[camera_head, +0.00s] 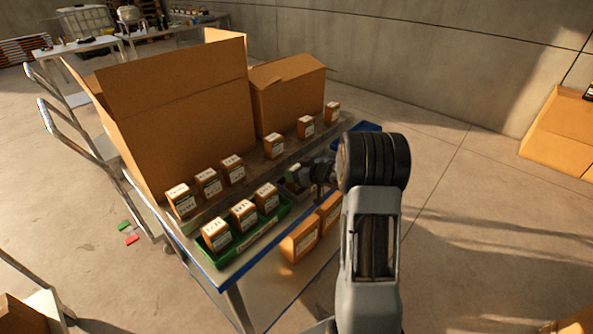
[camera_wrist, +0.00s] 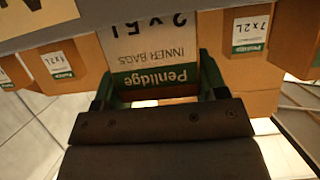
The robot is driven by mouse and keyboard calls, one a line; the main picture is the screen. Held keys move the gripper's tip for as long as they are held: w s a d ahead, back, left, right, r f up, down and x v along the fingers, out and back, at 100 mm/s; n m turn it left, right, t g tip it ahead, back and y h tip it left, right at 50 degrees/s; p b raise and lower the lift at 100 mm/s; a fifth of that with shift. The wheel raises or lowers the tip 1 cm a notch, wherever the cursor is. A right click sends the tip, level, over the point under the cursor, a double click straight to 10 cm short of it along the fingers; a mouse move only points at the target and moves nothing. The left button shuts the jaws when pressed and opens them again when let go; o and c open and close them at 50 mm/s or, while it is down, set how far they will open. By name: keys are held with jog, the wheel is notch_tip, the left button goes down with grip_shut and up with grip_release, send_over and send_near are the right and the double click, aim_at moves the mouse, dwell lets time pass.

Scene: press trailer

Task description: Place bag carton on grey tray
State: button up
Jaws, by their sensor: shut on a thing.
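The bag carton (camera_wrist: 150,45) is brown with a white and green label reading "Penlidge INNER BAGS 2 x 5 L", upside down in the wrist view. In the head view my gripper (camera_head: 322,172) is over the trolley's front edge, partly behind my own arm, and the held carton is mostly hidden. The grey tray (camera_head: 291,187) lies just left of my gripper, between the green and blue trays, and is partly covered.
A green tray (camera_head: 254,236) holds several cartons. More small cartons (camera_head: 208,181) stand in a row behind it. Two large open boxes (camera_head: 185,110) stand at the back of the trolley. A blue tray (camera_head: 366,127) is partly behind my arm. Orange boxes (camera_head: 301,240) sit on the lower shelf.

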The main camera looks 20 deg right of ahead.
jog(key=o, duration=1)
jog(key=shift+r, duration=0.15)
jog(key=v, duration=1.1)
jog(key=s+a+r+m+g+h, duration=0.1)
jog(key=s+a+r+m+h, duration=0.3)
jog(key=r+h, duration=0.45)
jog(key=s+a+f+m+g+y, duration=0.1)
jog(key=s+a+f+g+y, duration=0.2)
jog(key=s+a+g, duration=0.4)
jog(key=s+a, duration=0.5)
jog(key=s, duration=0.4)
jog(key=shift+s+a, duration=0.2)
jog(key=shift+s, duration=0.2)
